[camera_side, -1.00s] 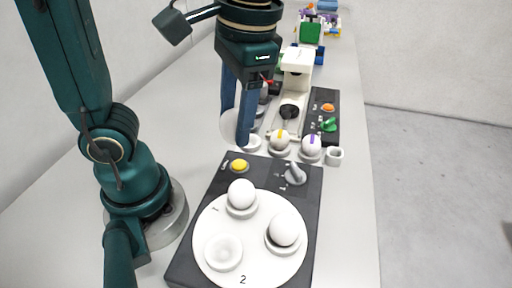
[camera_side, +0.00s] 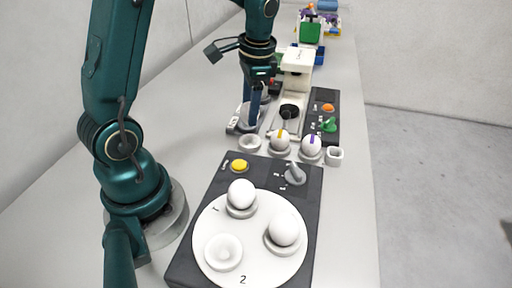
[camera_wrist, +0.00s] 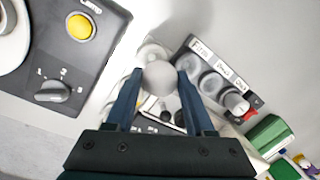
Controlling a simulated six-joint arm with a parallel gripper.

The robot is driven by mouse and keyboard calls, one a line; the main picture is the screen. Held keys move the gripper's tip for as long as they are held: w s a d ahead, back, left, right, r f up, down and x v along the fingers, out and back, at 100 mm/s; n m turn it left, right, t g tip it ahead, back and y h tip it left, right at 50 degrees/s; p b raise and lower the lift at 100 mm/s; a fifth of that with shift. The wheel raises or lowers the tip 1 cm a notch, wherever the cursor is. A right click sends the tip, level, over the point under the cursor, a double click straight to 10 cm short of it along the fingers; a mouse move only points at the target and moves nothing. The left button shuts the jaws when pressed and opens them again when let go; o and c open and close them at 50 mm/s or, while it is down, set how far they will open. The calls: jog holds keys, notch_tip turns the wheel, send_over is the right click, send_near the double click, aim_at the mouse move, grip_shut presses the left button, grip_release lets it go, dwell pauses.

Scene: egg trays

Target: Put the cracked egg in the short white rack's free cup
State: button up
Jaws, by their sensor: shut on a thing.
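My gripper (camera_wrist: 158,88) is shut on a pale egg (camera_wrist: 159,78) in the wrist view; no crack can be made out on it. In the side view, my gripper (camera_side: 249,122) points down over the bench, and the egg is hard to make out between the fingers. A short labelled rack (camera_wrist: 190,47) with a row of round cups lies right of the egg in the wrist view. In the side view this rack (camera_side: 233,124) is mostly hidden by the fingers. I cannot tell which of its cups is free.
A white turntable (camera_side: 248,270) carries two white eggs and one empty cup. An empty white cup (camera_side: 250,142) stands beside a yellow-marked egg (camera_side: 280,140) and a purple-marked egg (camera_side: 311,146). A cream apparatus (camera_side: 297,62) and dark control panel (camera_side: 322,101) stand close behind.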

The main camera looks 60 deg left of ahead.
jog(key=shift+f, duration=2.45)
jog(key=shift+f, duration=0.6)
jog(key=o, duration=0.9)
jog(key=shift+d+r, duration=0.25)
jog(key=shift+r, duration=1.05)
jog(key=shift+d+r, duration=0.2)
jog(key=shift+r, duration=1.05)
jog(key=shift+w, duration=0.1)
